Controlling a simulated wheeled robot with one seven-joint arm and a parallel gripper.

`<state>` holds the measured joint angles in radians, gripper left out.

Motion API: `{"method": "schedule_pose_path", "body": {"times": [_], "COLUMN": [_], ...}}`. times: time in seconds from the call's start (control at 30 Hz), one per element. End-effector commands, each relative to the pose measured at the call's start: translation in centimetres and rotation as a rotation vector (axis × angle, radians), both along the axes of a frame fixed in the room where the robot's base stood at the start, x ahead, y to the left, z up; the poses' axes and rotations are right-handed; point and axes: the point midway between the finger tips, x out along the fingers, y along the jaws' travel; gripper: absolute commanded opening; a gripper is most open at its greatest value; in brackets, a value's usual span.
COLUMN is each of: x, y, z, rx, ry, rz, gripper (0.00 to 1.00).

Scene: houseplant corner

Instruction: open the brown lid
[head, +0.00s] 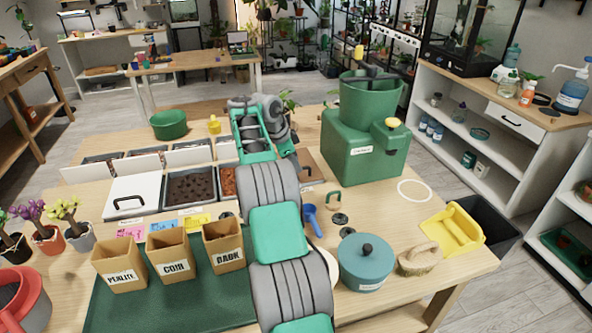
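The brown lid (314,166) lies flat on the table, between my arm and the green bin. Its left part is hidden behind my arm. A dark handle (307,174) shows near its front edge. The lid looks shut, but what is under it is hidden. My arm reaches forward over the table and bends down just left of the lid. My gripper's fingers are hidden behind my own arm links, so I cannot see whether they touch the lid or its handle.
A tall green bin (362,150) stands close right of the lid. A blue scoop (312,220) and a teal lidded pot (366,262) are nearer. Left are a closed white lid (137,190) and an open soil tray (190,188). Labelled brown boxes (170,257) stand on a green mat.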

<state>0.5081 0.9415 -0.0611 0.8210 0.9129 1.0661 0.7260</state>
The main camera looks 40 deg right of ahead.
Motion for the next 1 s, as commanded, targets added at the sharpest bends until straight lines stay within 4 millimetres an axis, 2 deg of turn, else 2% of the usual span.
{"method": "schedule_pose_path", "body": {"times": [0.03,0.13,0.4,0.8,1.0], "x": [-0.05,0.01,0.01,0.01,0.01], "y": [-0.35,-0.69,-0.79,-0.8,-0.8], "z": [-0.89,-1.59,-1.69,-1.68,-1.68], "rx": [0.0,0.0,0.0,0.0,0.0], "ry": [0.0,-0.001,-0.001,-0.001,-0.001], "rz": [0.0,0.003,0.003,0.004,0.004], "gripper": [0.33,0.33,0.33,0.01,0.0]}}
